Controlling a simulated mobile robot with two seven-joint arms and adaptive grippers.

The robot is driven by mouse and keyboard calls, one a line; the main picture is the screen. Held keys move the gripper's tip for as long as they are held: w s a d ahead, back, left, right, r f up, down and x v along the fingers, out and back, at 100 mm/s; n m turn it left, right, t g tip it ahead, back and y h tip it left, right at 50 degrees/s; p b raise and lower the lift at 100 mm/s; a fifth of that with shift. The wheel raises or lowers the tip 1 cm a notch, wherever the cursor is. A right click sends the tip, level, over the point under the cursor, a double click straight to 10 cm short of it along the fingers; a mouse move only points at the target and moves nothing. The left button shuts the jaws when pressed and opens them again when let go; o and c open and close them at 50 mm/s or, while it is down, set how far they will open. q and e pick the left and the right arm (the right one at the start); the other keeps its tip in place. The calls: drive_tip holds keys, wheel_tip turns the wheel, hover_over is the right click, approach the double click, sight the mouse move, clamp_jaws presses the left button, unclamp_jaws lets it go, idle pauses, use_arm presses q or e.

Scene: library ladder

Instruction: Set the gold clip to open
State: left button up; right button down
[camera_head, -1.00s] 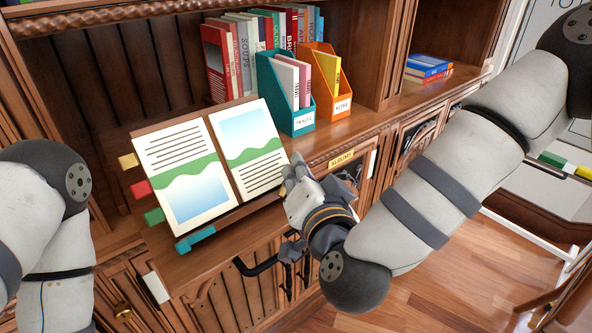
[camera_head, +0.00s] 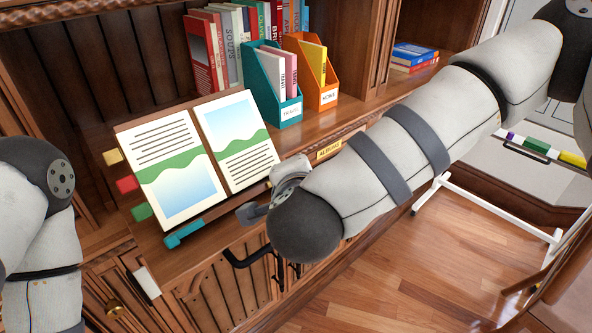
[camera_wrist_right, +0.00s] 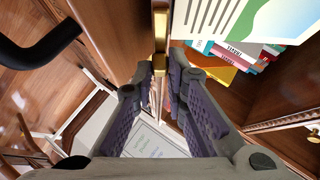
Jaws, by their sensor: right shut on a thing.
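The gold clip (camera_wrist_right: 160,22) shows in the right wrist view as a narrow gold strip on the edge of the wooden book stand, beside the open book's page (camera_wrist_right: 230,20). My right gripper (camera_wrist_right: 160,84) has its ridged fingers closed around the lower end of the strip. In the head view the clip is hidden behind my right wrist, at the lower right of the open book (camera_head: 195,160). Whether the clip is open or closed cannot be told. My left arm shows at the left edge of the head view, its gripper out of frame.
Coloured tabs (camera_head: 127,184) stick out left of the book. A teal file box (camera_head: 272,90) and an orange file box (camera_head: 318,70) stand behind it.

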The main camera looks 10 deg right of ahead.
drive_tip(key=shift+f, duration=0.2)
idle(0.3)
drive_tip(key=c, duration=1.6)
unclamp_jaws()
drive_tip(key=shift+s+r, duration=0.2)
drive_tip(key=v, duration=1.1)
drive_tip(key=shift+s, duration=0.2)
